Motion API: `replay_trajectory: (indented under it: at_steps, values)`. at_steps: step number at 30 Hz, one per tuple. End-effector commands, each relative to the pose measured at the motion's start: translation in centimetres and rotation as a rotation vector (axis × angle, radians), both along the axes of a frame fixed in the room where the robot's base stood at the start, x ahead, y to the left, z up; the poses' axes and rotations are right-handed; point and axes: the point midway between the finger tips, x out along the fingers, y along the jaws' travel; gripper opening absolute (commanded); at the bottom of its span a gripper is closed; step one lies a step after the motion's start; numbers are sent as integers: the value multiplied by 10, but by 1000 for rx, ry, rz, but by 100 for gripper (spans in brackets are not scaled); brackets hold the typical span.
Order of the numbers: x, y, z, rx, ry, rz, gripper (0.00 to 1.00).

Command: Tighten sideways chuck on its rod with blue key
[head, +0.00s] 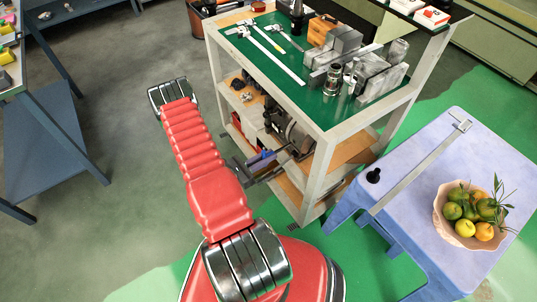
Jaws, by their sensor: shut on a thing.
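The chuck (298,136) appears as a grey metal cylinder lying sideways inside the tooling cart, just under its green top. My gripper (268,168) is at the cart's open left side, low in front of the chuck. It is shut on a small blue piece that looks like the blue key (261,156). The key's tip is hard to make out, so I cannot tell whether it touches the chuck. The rod is not clearly visible.
The cart's green top (262,62) holds calipers, metal blocks and an orange box (322,30). The cart's pale post (322,170) stands right of my gripper. A blue table (400,240) with a fruit bowl (447,234) is at right.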

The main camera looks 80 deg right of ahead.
Motion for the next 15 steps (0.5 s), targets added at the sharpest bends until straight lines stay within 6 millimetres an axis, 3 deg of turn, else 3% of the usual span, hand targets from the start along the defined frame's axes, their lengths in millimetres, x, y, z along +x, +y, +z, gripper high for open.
replay_trajectory:
  at_steps: [15]
  values:
    - [13,14,0,-1,1,2,0]
